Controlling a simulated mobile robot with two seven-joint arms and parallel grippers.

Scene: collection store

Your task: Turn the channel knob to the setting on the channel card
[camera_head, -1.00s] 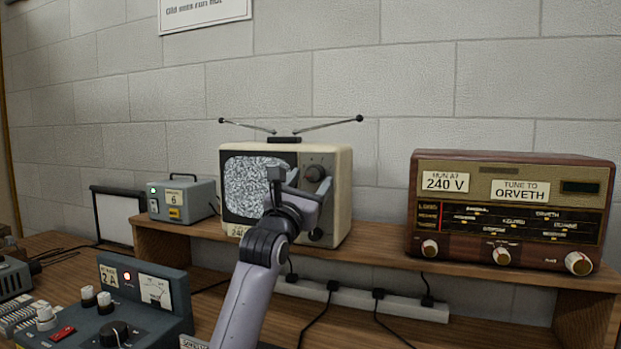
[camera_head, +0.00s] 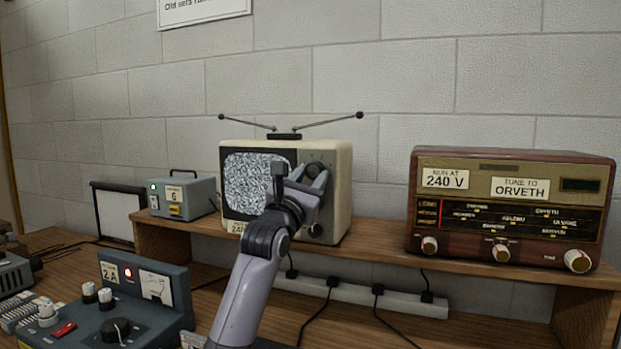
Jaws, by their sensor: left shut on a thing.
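A cream television (camera_head: 341,165) with static on its screen stands on the wooden shelf. Its dark upper knob (camera_head: 314,169) is partly hidden by my left gripper (camera_head: 303,178), which is shut on it. A second dark knob (camera_head: 315,231) sits lower on the same panel. The markings around the upper knob are too small and covered to read. A card (camera_head: 174,194) reading 6 is on the grey box (camera_head: 202,195) left of the television; its smaller line is unclear. My right gripper is not in view.
A wooden radio (camera_head: 510,157) with cards for 240 V and ORVETH stands at right on the shelf (camera_head: 376,245). A blue-grey control unit (camera_head: 146,313) is at front left. A white power strip (camera_head: 350,296) with cables lies below the shelf. Shelf space between television and radio is clear.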

